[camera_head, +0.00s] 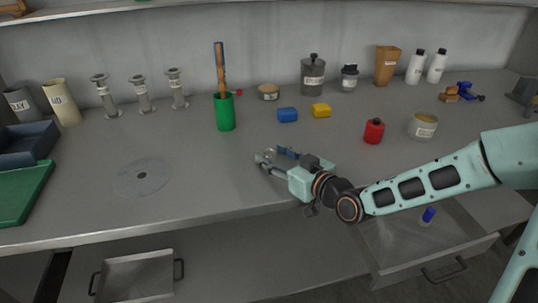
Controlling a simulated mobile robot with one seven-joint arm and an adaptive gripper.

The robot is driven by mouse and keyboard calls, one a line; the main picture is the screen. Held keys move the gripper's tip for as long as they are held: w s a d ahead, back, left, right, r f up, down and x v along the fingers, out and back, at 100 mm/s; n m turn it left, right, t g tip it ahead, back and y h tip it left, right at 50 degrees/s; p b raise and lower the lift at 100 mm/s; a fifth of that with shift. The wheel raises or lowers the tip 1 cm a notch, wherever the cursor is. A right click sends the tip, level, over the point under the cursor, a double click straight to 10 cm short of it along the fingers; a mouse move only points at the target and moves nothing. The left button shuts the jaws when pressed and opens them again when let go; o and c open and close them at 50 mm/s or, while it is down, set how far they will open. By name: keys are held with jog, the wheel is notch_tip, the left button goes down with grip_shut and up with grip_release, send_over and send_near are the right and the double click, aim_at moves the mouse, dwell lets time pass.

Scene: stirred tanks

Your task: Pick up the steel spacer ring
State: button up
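My gripper (272,156) is low over the middle of the bench, near its front edge, pointing left and away. Its two fingers look spread apart, with blue showing on the far one. A small grey shape shows by the fingertips; it is too small to tell whether it is the steel spacer ring or part of the finger. I cannot clearly make out the ring anywhere else. A flat, round grey disc (145,178) lies on the bench to the left, well apart from my gripper.
A green cup (225,113) with upright handles stands behind my gripper. Blue (288,115) and yellow (321,110) blocks, a red bottle (374,131) and a labelled tub (423,126) stand behind and right. Flanged pipes (141,95) stand back left. An open drawer (430,245) juts out below right.

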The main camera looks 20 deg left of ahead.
jog(key=c, duration=1)
